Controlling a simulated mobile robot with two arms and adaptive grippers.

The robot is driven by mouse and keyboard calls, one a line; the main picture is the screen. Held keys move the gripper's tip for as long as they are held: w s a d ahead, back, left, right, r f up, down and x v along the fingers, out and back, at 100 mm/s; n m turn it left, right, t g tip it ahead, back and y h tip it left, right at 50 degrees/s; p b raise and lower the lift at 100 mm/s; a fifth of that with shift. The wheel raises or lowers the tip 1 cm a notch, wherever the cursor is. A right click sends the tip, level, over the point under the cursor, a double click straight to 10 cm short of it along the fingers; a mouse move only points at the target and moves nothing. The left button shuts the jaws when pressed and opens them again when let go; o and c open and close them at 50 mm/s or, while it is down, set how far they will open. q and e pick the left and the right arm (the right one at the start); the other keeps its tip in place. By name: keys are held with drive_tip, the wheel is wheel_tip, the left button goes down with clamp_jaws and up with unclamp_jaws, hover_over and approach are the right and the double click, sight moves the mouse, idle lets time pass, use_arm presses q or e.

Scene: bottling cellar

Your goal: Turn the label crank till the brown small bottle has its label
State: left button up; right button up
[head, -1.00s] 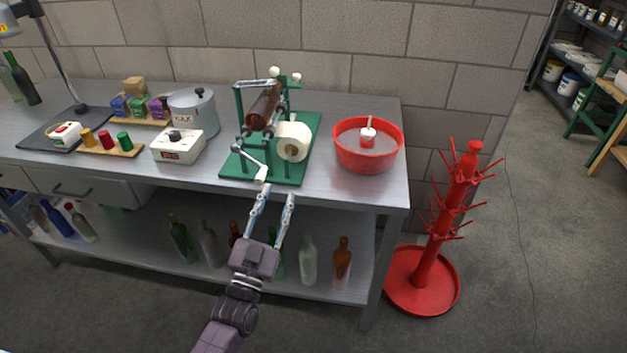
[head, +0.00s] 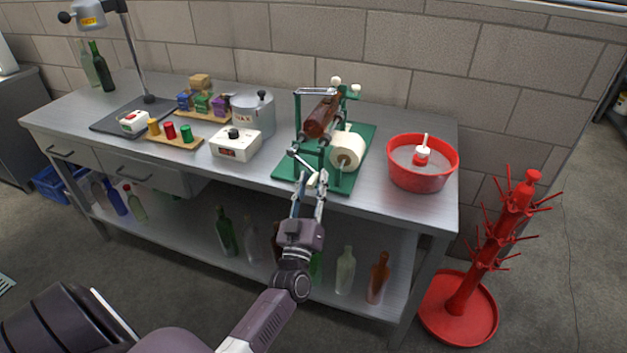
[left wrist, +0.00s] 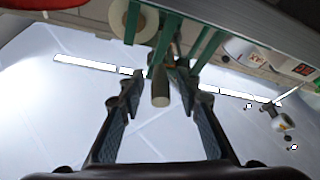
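The brown small bottle (head: 322,118) lies across the rollers of the green label machine (head: 284,171) on the bench. The side I see is plain brown. A white label roll (head: 346,151) sits at the machine's front right. The crank (head: 301,161) is at the front left, its pale handle (head: 313,180) toward me. My left gripper (head: 310,189) is at the handle. In the left wrist view the handle (left wrist: 160,88) stands between the two open fingers, with gaps on both sides. My right gripper is not in view.
A red basin (head: 428,180) stands right of the machine. A white control box (head: 236,144) and a grey pot (head: 255,115) stand left. A red bottle tree (head: 489,245) is on the floor at right. Several bottles stand on the lower shelf (head: 180,225).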

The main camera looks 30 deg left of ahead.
use_arm(q)
drive_tip(key=shift+c, duration=0.2)
clamp_jaws()
drive_tip(key=shift+a+m, duration=0.1)
drive_tip(key=shift+m, duration=0.2)
drive_tip(key=shift+s+a+f+m+h+b, duration=1.05)
drive_tip(key=shift+a+m+h, duration=4.1)
drive_tip(key=shift+m, duration=5.35)
drive_tip(key=s+a+r+m+g+p, duration=0.1)
drive_tip(key=a+r+m+g+p, duration=0.2)
drive_tip(key=m+p, duration=0.4)
drive_tip(key=shift+s+a+r+m+g+p, duration=0.2)
drive_tip(key=shift+a+r+m+g+p, duration=0.2)
drive_tip(key=shift+a+r+m, duration=0.6)
